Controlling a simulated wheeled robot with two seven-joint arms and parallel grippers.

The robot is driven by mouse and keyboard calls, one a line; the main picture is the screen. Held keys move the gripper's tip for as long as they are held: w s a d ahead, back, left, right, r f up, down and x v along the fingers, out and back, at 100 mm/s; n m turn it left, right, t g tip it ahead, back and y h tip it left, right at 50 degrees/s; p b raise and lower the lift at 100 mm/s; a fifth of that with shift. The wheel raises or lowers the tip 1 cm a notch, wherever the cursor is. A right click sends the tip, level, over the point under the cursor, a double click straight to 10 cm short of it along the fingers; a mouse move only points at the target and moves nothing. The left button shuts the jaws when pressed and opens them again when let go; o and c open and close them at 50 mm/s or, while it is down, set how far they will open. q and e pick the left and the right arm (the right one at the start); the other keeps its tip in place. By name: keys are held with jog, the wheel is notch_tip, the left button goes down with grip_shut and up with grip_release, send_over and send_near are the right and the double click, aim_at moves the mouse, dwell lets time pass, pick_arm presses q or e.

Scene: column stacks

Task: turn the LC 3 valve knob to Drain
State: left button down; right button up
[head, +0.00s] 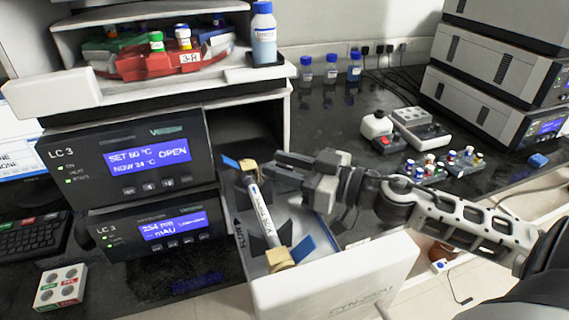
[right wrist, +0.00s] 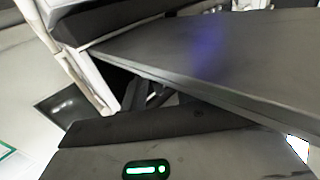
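The LC 3 stack stands at left, with an upper module (head: 130,165) reading OPEN and a lower module (head: 150,228). To their right a white column drawer (head: 335,285) is pulled out. Inside it lies a slim white column (head: 262,212) between tan end fittings, with blue levers beside them. I cannot make out a valve knob or a Drain mark. My right gripper (head: 279,168) reaches in from the right over the drawer's far right part, fingers pointing left, apart and empty. My left gripper is not in view.
A red tray (head: 165,63) and a solvent bottle (head: 263,35) stand on top of the stack. Small vial racks (head: 425,170) and another instrument stack (head: 480,100) stand at right. The dark bench behind my gripper is partly clear.

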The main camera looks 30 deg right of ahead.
grip_shut()
